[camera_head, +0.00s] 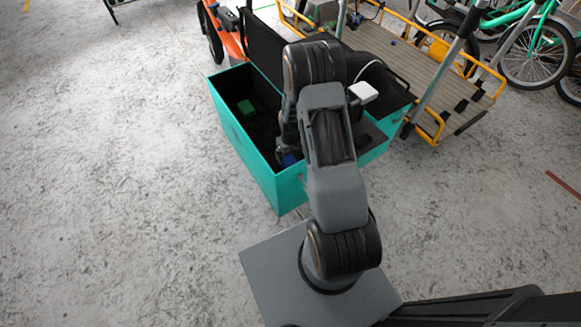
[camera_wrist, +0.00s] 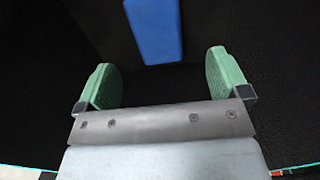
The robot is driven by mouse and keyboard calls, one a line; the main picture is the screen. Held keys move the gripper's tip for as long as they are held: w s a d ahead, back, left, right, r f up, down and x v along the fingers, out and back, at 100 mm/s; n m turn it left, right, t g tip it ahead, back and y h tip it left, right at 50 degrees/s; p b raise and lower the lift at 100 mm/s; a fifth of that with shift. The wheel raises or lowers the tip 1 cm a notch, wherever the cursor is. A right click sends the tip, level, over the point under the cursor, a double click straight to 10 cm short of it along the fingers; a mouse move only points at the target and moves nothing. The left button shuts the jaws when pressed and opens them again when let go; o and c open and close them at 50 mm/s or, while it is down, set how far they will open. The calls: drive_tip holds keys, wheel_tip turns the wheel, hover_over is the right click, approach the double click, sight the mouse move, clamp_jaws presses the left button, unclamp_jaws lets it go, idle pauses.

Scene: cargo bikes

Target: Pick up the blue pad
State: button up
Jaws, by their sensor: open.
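The blue pad (camera_wrist: 155,30) is a flat blue block in the wrist view, at the top centre against a black surface. My gripper (camera_wrist: 160,76) is open, with its two green fingers spread and nothing between them. The pad lies beyond the fingertips, roughly in line with the gap. In the head view, a bit of the blue pad (camera_head: 289,159) shows beside my arm's end, inside the teal box. My arm hides much of that area, and my fingers cannot be made out there.
The teal box (camera_head: 262,172) has a dark interior and tall walls around my gripper. A green block (camera_head: 246,108) lies inside it. A wooden cargo bed with yellow rails (camera_head: 430,85) stands behind to the right. Green bikes (camera_head: 535,45) are at the far right. The floor at left is clear.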

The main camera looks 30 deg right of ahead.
sight(290, 163)
drive_tip(key=shift+a+f+b, duration=0.15)
drive_tip(key=shift+f+b, duration=0.55)
drive_tip(key=shift+f, duration=2.9)
drive_tip(key=c, duration=1)
